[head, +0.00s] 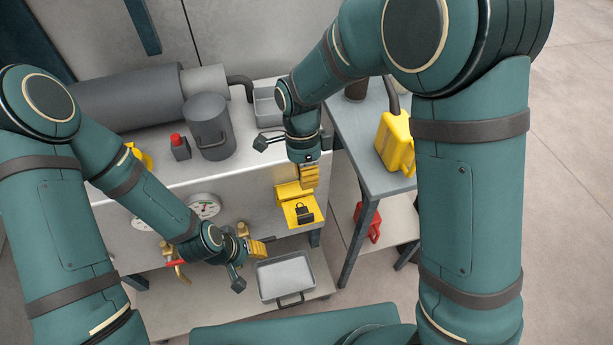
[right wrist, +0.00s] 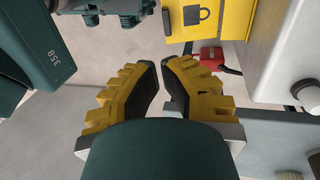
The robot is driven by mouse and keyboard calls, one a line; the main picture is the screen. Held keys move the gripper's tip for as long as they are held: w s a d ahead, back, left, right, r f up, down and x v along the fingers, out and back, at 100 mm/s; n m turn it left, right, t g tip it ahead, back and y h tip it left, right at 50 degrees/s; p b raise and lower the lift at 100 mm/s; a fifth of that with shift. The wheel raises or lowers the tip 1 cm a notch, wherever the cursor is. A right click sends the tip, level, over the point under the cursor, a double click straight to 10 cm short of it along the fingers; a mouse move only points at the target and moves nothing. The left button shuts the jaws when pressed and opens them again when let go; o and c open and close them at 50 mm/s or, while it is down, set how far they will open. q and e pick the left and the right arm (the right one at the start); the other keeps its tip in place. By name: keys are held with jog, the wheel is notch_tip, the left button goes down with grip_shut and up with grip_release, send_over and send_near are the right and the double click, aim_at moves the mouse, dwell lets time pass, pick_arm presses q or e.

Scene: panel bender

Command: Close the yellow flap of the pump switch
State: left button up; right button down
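The yellow pump switch box (head: 290,192) sits on the front face of the metal bench. Its yellow flap (head: 290,213), with a black padlock mark, stands open, tipped down and out toward me. My right gripper (head: 308,184) is just above the flap, at the right side of the box. In the right wrist view the flap (right wrist: 233,22) lies beyond the fingertips; the right gripper (right wrist: 161,70) has a narrow gap between its fingers and nothing in it. My left gripper (head: 268,245) is lower left of the flap, apart from it; its finger gap is not clear.
A grey tray (head: 285,277) is on the lower shelf below the flap. Gauges (head: 203,206) and a red-handled valve (head: 177,265) are left of my left gripper. A side table (head: 364,176) with a yellow can (head: 393,146) stands right; a red can (head: 369,222) is below.

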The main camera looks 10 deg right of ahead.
aim_at(309, 216)
jog(key=b+x, duration=0.1)
jog(key=x, duration=0.4)
jog(key=b+x, duration=0.1)
jog(key=x, duration=0.5)
jog(key=shift+w+f, duration=0.1)
jog(key=shift+f, duration=0.25)
jog(key=shift+f, duration=0.1)
